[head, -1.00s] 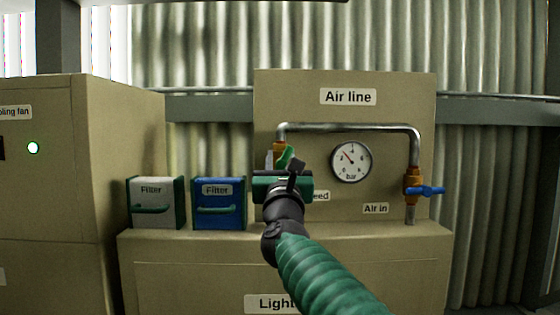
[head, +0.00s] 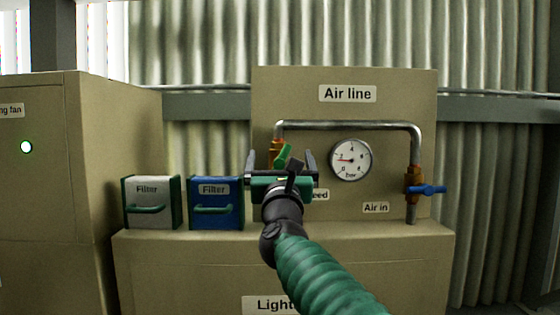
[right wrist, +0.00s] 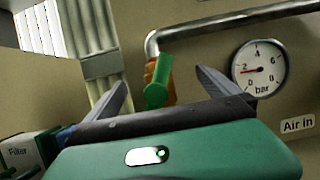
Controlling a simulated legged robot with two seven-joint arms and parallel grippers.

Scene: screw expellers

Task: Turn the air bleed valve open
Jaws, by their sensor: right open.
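The air bleed valve has a brass body (head: 276,147) and a green handle (head: 284,155) at the left end of the metal pipe. The handle is tilted, its upper end leaning right, and its lower part is hidden behind my gripper in the head view. In the right wrist view the green handle (right wrist: 159,80) stands between the spread fingers, nearly upright, in front of the orange-brown body. My right gripper (head: 281,162) is open in front of the valve, a finger to each side, and holds nothing. I cannot tell how far the fingertips are from the handle. My left gripper is out of view.
A pressure gauge (head: 351,160) and a blue-handled air-in valve (head: 426,190) are on the panel (head: 391,88) to the right. A blue filter box (head: 216,203) and a white filter box (head: 151,203) stand at left. The cabinet top's right side is clear.

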